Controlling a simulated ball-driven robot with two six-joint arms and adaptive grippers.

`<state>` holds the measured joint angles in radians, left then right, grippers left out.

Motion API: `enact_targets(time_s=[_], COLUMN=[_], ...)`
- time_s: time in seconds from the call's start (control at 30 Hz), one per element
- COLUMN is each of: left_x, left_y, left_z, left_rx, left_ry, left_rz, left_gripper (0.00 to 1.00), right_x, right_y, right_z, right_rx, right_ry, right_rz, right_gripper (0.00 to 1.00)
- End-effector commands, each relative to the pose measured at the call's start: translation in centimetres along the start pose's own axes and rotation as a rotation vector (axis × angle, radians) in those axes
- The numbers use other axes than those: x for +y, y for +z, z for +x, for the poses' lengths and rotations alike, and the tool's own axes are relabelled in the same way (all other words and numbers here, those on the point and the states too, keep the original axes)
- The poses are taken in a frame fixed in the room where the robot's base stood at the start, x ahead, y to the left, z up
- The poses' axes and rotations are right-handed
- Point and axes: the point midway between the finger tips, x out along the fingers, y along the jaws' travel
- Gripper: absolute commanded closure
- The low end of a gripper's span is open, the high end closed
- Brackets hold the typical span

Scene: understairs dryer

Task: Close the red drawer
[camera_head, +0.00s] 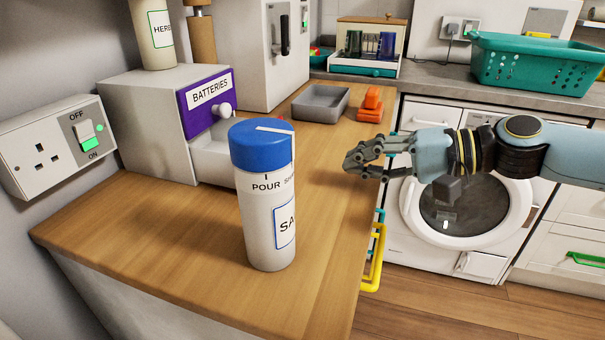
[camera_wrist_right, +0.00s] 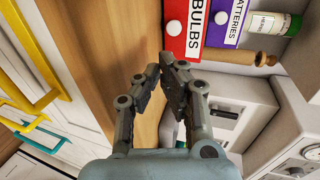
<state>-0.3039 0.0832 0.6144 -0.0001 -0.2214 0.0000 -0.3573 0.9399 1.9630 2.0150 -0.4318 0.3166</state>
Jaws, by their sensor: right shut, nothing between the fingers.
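The red drawer front (camera_wrist_right: 198,22), labelled BULBS with a white knob, shows at the top of the right wrist view, beside the purple BATTERIES drawer (camera_wrist_right: 226,22). In the head view the purple drawer (camera_head: 207,98) is in the grey cabinet (camera_head: 150,135). A pale drawer side sticks out below it, and its front is largely hidden behind the blue-capped salt container (camera_head: 268,215). My right gripper (camera_head: 352,161) is shut and empty, at the counter's right edge, apart from the drawers. Its closed fingertips (camera_wrist_right: 168,62) point toward the red front in the wrist view. My left gripper is out of view.
The salt container stands upright at the front of the wooden counter (camera_head: 150,240). A grey tray (camera_head: 320,103) and an orange object (camera_head: 370,106) sit farther back. A yellow handle (camera_head: 376,258) juts out below the counter edge. The counter right of the container is clear.

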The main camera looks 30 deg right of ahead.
Motion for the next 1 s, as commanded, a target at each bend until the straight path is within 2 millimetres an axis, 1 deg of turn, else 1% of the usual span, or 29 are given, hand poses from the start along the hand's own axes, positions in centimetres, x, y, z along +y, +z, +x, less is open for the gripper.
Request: enact_targets(time_s=[0.03,0.07,0.2,0.37,0.5,0.6,0.7,1.0], left_x=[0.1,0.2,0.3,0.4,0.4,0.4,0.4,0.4], left_y=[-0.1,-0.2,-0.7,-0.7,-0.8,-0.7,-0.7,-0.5], left_z=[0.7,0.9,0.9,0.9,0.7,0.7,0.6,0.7], left_rx=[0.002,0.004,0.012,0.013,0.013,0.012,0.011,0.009], left_ry=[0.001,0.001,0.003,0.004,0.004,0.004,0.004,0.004], left_rz=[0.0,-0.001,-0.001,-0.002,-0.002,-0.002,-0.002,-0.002], left_gripper=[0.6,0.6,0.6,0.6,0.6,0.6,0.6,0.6], right_x=[0.2,0.1,-0.2,-0.3,-1.0,-1.1,-1.2,-1.2], right_y=[-0.1,-0.1,-0.1,-0.1,-0.1,-0.1,-0.1,-0.1], right_z=[0.8,1.1,3.4,6.1,8.0,8.9,9.4,9.5], right_rx=[0.002,0.004,0.005,0.004,0.003,0.003,0.003,0.003], right_ry=[-0.004,-0.003,-0.007,-0.006,-0.003,0.0,0.002,0.003], right_rz=[-0.001,0.0,0.004,0.005,0.003,0.002,0.002,0.001], right_gripper=[1.0,1.0,1.0,1.0,1.0,1.0,1.0,1.0])
